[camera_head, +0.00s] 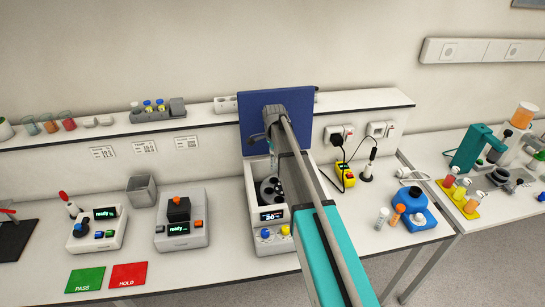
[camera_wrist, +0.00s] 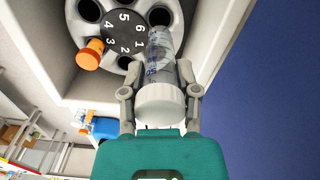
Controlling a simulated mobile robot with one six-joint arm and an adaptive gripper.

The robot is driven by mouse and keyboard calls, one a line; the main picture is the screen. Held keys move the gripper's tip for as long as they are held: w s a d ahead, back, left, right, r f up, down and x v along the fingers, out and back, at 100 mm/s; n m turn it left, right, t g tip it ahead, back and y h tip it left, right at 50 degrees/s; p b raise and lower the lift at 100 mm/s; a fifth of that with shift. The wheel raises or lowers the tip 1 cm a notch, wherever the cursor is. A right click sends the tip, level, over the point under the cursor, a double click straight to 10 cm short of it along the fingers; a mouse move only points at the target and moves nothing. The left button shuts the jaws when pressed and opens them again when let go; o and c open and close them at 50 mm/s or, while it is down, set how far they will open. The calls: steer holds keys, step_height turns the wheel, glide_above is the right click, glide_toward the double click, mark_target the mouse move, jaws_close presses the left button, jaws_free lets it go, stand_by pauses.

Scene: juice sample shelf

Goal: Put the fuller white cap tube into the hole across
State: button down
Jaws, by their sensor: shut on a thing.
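In the wrist view my gripper (camera_wrist: 160,76) is shut on a clear tube with a white cap (camera_wrist: 160,100). The tube's far end lies over the rim of the round rotor (camera_wrist: 99,38), near numbers 6 and 1; I cannot tell whether it is inside a hole. An orange-capped tube (camera_wrist: 90,54) sits in the rotor near number 3. Dark open holes show near 6, near 2 and at the upper left. In the head view the rotor sits in the white centrifuge (camera_head: 262,238), its blue lid (camera_head: 248,135) raised.
Two grey devices, one at the far left (camera_head: 98,229) and one nearer (camera_head: 181,228), stand left of the centrifuge. The raised lid stands close behind my arm.

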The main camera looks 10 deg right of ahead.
mark_target(274, 164)
steer(key=shift+f, duration=0.1)
steer(key=shift+f+b, duration=2.15)
steer(key=shift+b, duration=0.1)
steer(key=shift+f+b, duration=3.55)
stand_by(1.3)
steer(key=shift+s+f, duration=0.1)
stand_by(0.7)
